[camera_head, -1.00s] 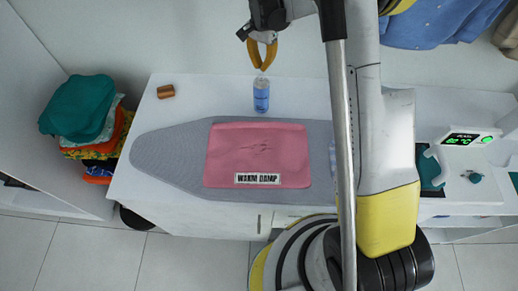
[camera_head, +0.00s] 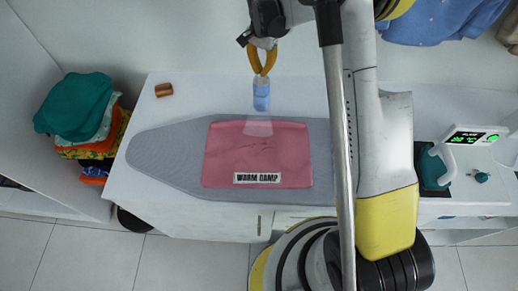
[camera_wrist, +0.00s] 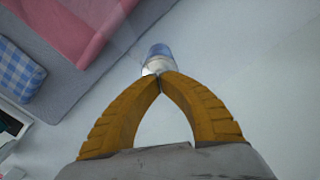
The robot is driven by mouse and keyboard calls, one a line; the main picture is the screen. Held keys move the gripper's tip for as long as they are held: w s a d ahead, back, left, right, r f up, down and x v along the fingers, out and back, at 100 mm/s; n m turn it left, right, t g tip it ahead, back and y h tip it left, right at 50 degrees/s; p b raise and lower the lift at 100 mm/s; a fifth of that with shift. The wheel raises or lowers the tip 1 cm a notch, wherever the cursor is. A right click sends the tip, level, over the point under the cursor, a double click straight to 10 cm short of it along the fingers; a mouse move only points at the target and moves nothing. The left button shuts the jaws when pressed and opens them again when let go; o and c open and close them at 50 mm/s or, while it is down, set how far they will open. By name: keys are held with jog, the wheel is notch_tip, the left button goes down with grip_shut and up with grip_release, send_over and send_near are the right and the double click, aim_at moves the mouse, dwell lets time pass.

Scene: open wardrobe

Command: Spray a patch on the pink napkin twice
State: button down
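The pink napkin (camera_head: 230,160) lies flat on the grey ironing board, with a "WARM DAMP" label (camera_head: 257,178) at its near edge. The blue spray bottle (camera_head: 261,96) stands upright just behind the board. A pale, see-through spray cone (camera_head: 258,127) spreads from the bottle over the napkin's far edge. My gripper (camera_head: 263,74) is at the bottle's top, its yellow fingertips together. In the wrist view the fingertips (camera_wrist: 160,77) meet against the bottle's top (camera_wrist: 158,55), not around its body. The napkin (camera_wrist: 80,25) shows at upper left there.
The ironing board (camera_head: 165,150) sits on a white counter (camera_head: 200,95). A small brown block (camera_head: 164,90) lies at the back left. Folded clothes (camera_head: 85,115) are stacked at left. A steamer-like device with a green display (camera_head: 467,138) stands at right. A checked cloth (camera_wrist: 16,72) lies on the board.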

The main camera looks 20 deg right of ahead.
jog(key=shift+r, duration=0.1)
jog(key=shift+r+p, duration=1.05)
jog(key=shift+r, duration=0.85)
jog(key=shift+f, duration=0.25)
jog(key=shift+f+b, duration=1.55)
jog(key=shift+f, duration=0.3)
jog(key=shift+r, duration=0.25)
jog(key=shift+r+p, duration=1.15)
jog(key=shift+r, duration=0.7)
